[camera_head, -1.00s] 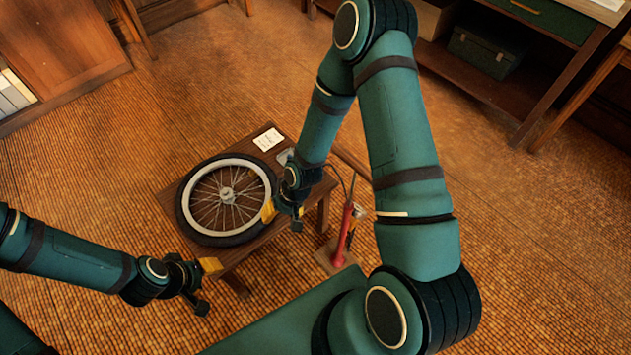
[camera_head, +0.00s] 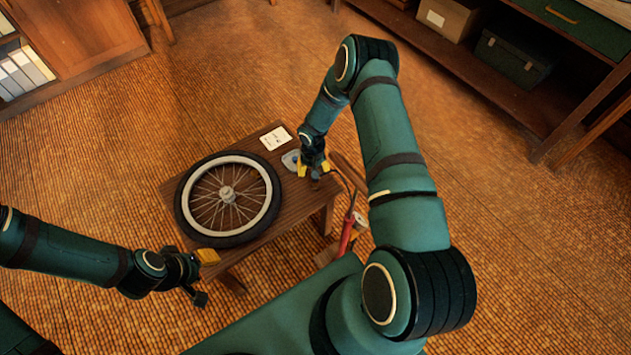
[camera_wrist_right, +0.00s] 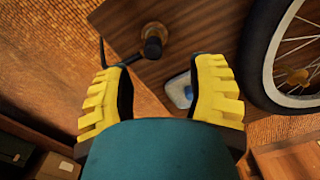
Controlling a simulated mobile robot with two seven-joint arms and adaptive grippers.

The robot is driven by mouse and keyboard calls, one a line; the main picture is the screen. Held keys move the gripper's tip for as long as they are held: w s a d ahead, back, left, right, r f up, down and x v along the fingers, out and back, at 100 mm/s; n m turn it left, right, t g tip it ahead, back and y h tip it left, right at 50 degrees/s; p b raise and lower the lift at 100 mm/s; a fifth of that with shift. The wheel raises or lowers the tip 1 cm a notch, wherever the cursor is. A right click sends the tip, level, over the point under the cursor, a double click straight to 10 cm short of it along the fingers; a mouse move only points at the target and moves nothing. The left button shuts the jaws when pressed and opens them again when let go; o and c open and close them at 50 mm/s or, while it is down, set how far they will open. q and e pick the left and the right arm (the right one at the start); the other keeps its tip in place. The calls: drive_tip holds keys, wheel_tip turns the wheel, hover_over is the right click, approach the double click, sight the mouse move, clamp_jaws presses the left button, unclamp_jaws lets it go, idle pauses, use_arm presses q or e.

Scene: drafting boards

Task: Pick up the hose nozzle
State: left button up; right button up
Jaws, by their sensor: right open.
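The hose nozzle (camera_wrist_right: 153,38), a black tip with a brass-coloured round part, is on the wooden bench (camera_wrist_right: 190,30) in the right wrist view. A thin black hose runs from it to the left. My right gripper (camera_wrist_right: 160,92) is open and empty, its yellow fingers apart on either side, with the nozzle ahead of the gap and not between the pads. In the head view my right gripper (camera_head: 314,171) hangs over the bench's right end and mostly hides the nozzle. My left gripper (camera_head: 205,277) looks open and empty at the bench's front left.
A spoked wheel (camera_head: 181,205) lies on the bench, left of my right gripper. A white card (camera_head: 276,138) and a small grey piece with blue (camera_wrist_right: 180,90) lie near it. A red pump (camera_head: 346,236) stands beside the bench's right end. Cabinets and shelves are farther back.

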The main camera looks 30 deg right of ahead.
drive_tip(key=shift+s+d+f+b, duration=0.15)
drive_tip(key=shift+f+b, duration=0.15)
drive_tip(key=shift+f, duration=0.75)
drive_tip(key=shift+w+d+f+b, duration=0.1)
drive_tip(key=shift+f+b, duration=0.15)
drive_tip(key=shift+f, duration=0.8)
drive_tip(key=shift+s+d+f+b, duration=0.15)
drive_tip(key=shift+f+b, duration=0.15)
drive_tip(key=shift+f, duration=0.75)
drive_tip(key=shift+w+r, duration=0.1)
clamp_jaws()
